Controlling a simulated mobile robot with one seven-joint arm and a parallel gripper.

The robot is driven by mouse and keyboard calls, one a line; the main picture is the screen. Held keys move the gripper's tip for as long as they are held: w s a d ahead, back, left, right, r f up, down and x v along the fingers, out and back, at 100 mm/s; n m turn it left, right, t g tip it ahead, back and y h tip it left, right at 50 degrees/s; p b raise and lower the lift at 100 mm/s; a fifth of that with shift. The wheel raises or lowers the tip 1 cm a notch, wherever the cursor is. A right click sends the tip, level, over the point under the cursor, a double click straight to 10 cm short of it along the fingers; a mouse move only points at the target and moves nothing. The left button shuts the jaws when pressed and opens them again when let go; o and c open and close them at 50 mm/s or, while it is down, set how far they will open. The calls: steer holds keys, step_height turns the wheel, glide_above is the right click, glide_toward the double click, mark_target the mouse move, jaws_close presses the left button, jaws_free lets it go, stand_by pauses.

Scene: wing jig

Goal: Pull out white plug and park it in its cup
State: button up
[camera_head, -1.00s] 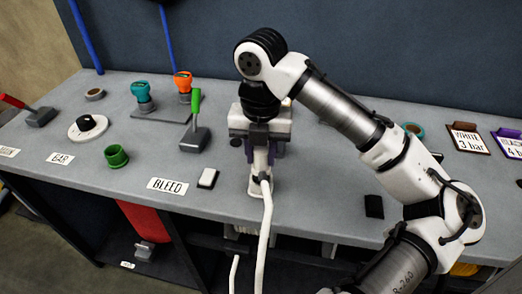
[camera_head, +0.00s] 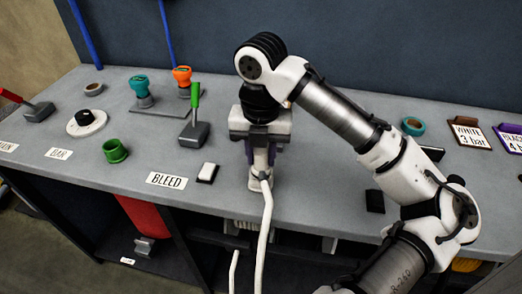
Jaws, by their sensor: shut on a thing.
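The white plug (camera_head: 260,183) stands upright near the front of the grey bench, with its white hose (camera_head: 266,225) hanging over the front edge. My gripper (camera_head: 261,158) points straight down and is shut on the plug's upper part. The fingers and wrist hide the plug's top. I cannot tell whether the plug is seated in a socket or just clear of it. A green cup (camera_head: 115,151) stands at the left, a tan ring (camera_head: 93,89) behind it, and a teal ring (camera_head: 413,126) at the right. No white cup can be made out.
A green-handled lever (camera_head: 195,120) and a white-topped block (camera_head: 208,172) are close left of my gripper. Teal (camera_head: 142,90) and orange (camera_head: 183,80) knobs stand farther back. A "WHITE 3 bar" sign (camera_head: 471,134) is at the right. My arm hides part of the right side.

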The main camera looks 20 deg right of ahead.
steer(key=o, duration=1)
step_height(320, 180, up, 14)
steer(key=shift+f, duration=0.1)
stand_by(0.4)
